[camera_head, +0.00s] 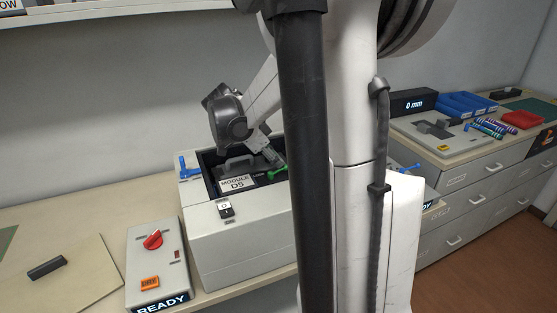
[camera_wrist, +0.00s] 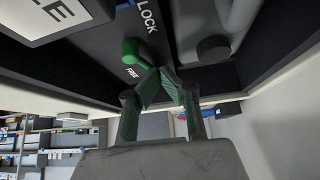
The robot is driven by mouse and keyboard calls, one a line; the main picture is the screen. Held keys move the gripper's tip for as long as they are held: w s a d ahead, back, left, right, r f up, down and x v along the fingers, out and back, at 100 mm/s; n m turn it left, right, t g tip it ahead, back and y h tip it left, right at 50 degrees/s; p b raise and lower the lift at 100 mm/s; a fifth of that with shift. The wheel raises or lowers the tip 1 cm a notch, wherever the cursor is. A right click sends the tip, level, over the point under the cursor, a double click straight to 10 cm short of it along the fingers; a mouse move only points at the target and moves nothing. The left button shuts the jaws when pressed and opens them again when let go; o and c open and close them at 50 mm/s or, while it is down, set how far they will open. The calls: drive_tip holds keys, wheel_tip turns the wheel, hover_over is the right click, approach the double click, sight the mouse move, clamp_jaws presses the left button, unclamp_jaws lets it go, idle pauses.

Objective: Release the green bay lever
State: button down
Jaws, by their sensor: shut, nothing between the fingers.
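The green bay lever (camera_wrist: 135,51) is in the wrist view, its rounded knob beside the FREE marking and away from the LOCK marking. In the head view the green lever (camera_head: 266,176) shows at the right front of the open bay. My gripper (camera_wrist: 161,70) has its two fingertips together, right beside the lever's narrow end; I cannot tell whether they touch it. In the head view my gripper (camera_head: 273,158) reaches down into the bay. Nothing shows between the fingers.
A blue lever (camera_head: 188,168) stands at the bay's left edge. A control box (camera_head: 155,262) with a red knob and a READY display stands left of the machine (camera_head: 240,248). My arm and column hide the machine's right side. Drawers and coloured trays stand at right.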

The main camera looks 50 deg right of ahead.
drive_tip(key=shift+r, duration=0.1)
drive_tip(key=w+a+r+p, duration=0.1)
drive_tip(key=w+r+p, duration=0.1)
drive_tip(key=w+r, duration=0.6)
wheel_tip(320, 180, up, 3)
drive_tip(key=shift+a+r, duration=0.15)
idle(0.6)
